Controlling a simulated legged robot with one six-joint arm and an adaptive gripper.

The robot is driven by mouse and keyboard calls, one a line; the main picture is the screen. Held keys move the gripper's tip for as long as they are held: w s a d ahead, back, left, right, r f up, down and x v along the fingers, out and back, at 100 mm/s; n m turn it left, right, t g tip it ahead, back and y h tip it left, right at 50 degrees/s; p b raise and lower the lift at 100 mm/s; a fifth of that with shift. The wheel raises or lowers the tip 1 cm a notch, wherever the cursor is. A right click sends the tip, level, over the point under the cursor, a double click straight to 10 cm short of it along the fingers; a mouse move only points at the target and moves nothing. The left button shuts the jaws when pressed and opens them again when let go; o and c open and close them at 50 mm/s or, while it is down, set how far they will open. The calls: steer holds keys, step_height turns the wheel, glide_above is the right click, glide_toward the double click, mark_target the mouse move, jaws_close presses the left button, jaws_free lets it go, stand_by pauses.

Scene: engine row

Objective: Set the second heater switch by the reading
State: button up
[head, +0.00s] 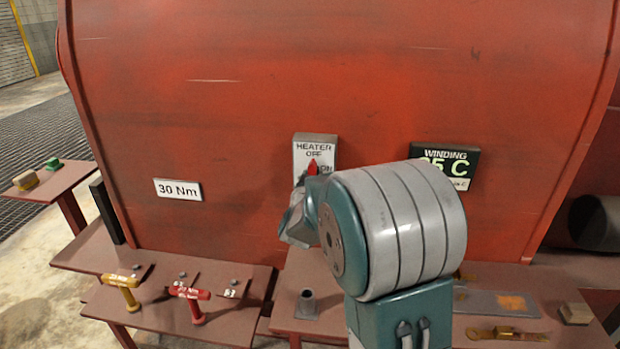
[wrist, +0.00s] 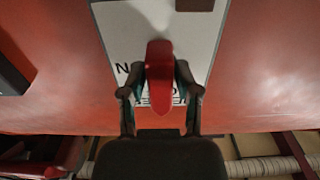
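The heater switch (head: 316,149) is a pale plate on the red housing, marked HEATER, OFF at the top and ON at the right. Its red knob (head: 312,169) points up towards OFF; in the wrist view the knob (wrist: 160,75) stands between my fingertips. My gripper (head: 303,185) is at the plate, its fingers (wrist: 160,72) drawn in on both sides of the knob and seeming to touch it. The black WINDING display (head: 470,160) shows a green reading ending in 5 C; my arm partly covers its first digit and smaller lower line.
A 30 Nm label (head: 178,189) is on the housing at left. Shelves below hold a yellow-handled tool (head: 121,281), a red-handled tool (head: 189,293) and small blocks. My arm covers the area right of the switch. Open floor lies at far left.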

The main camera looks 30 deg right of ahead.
steer(key=shift+w+d+r, duration=0.15)
steer(key=shift+d, duration=0.15)
steer(key=shift+a, duration=0.35)
steer(key=shift+a, duration=0.1)
steer(key=v, duration=1.2)
